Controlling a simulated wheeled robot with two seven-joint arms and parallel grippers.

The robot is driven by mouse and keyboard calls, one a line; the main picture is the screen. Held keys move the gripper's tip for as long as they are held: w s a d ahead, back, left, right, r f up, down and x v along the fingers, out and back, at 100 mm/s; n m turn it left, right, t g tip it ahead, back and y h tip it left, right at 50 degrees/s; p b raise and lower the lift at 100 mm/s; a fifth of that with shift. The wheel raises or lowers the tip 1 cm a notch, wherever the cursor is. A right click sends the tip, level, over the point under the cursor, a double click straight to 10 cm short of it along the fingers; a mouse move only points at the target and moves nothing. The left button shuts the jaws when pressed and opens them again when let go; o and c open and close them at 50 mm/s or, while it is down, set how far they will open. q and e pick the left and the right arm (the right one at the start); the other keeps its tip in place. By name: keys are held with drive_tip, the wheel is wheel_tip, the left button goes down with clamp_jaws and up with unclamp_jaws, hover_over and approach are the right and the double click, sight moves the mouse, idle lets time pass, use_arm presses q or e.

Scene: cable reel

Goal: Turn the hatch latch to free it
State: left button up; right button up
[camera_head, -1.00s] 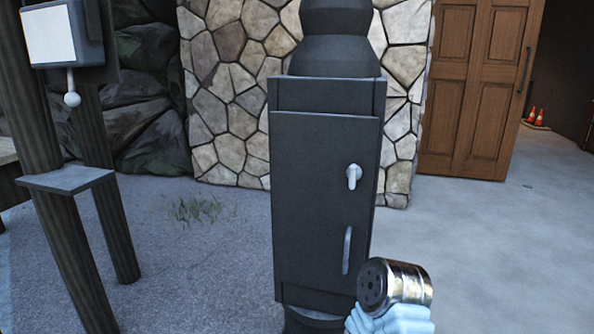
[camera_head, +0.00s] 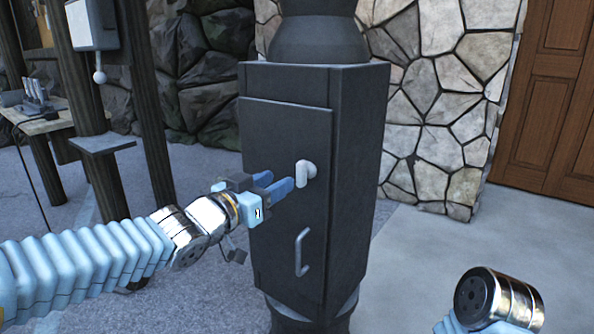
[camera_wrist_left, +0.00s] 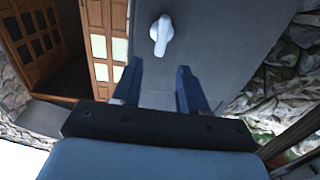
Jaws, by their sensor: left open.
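The hatch latch (camera_head: 306,172) is a small light grey lever on the upper right of the dark cabinet's hatch door (camera_head: 262,130). In the head view it hangs roughly downward from its pivot. My left gripper (camera_head: 282,183) is open, its blue fingers reaching toward the latch from the left. In the left wrist view the latch (camera_wrist_left: 161,34) shows beyond the fingertips (camera_wrist_left: 158,72), roughly between them and apart from them. A light grey pull handle (camera_head: 301,252) is lower on the door. The door looks closed. My right gripper is out of view; only part of that arm shows.
The dark cabinet (camera_head: 352,170) stands before a stone wall (camera_head: 440,100). A wooden door (camera_head: 550,110) is at the right. A post-mounted box with a lever (camera_head: 95,27) and a workbench (camera_head: 45,122) are at the left. Open floor lies right of the cabinet.

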sight(298, 170)
use_arm(q)
drive_tip(key=p+x, duration=0.1)
drive_tip(key=x, duration=0.7)
clamp_jaws()
